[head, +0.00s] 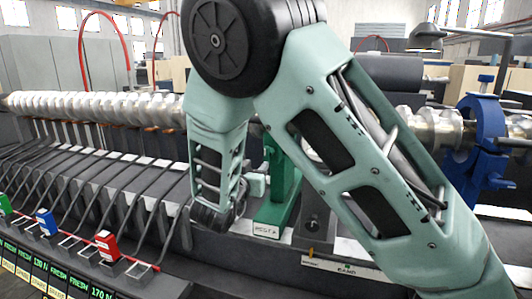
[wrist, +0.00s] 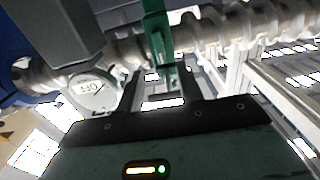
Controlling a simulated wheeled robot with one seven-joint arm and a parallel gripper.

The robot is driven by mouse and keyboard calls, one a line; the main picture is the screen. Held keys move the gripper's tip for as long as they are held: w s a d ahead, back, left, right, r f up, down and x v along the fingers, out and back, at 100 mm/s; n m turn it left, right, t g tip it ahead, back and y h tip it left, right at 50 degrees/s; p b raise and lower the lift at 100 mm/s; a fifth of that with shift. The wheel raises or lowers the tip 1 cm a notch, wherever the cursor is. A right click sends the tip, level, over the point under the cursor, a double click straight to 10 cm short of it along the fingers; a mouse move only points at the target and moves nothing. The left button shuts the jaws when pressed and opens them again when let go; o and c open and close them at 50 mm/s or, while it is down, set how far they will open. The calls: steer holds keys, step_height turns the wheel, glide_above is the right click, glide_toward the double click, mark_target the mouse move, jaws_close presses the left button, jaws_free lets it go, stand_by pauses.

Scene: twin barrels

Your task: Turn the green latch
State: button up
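The green latch (head: 280,187) is an upright green bar in front of the long pale screw shaft, right of my wrist in the head view. My arm partly covers its upper part. In the wrist view the green latch (wrist: 156,32) comes down from the top edge, and its end shows between or just beyond my dark fingers. My gripper (wrist: 164,88) has its two fingers apart, with a gap around the green end. I cannot tell whether either finger touches it.
A blue clamp (head: 480,145) holds the shaft (head: 90,105) at the right. A row of dark bent levers (head: 110,185) with blue and red (head: 107,245) tags fills the left front. A round white plate with lettering (wrist: 92,92) is close left of my fingers.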

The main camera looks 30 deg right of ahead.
mark_target(265, 156)
steer(key=p+x, duration=0.1)
steer(key=x, duration=0.9)
steer(key=shift+p, duration=0.4)
steer(key=c, duration=0.8)
